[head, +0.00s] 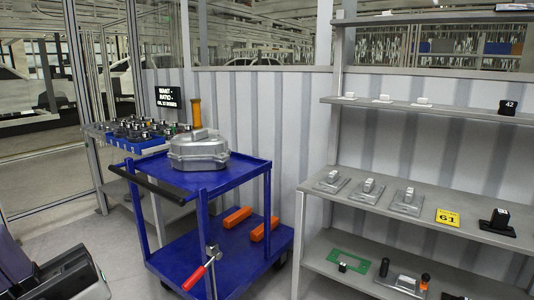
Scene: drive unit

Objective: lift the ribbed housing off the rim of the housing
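A grey metal housing (199,152) sits on the top shelf of a blue cart, left of centre in the head view. Its upper part rests on a flanged rim, and a small raised block shows on top. At this size I cannot tell the ribbed housing apart from the housing below it with certainty. The fingers of my gripper do not show. A dark and grey part at the lower left looks like part of my own arm, well apart from the cart.
The blue cart (250,172) has a black handle at its left and orange blocks (236,217) on its lower shelf. An orange-brown cylinder (196,112) stands behind the housing. Grey shelving (380,192) with metal parts fills the right.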

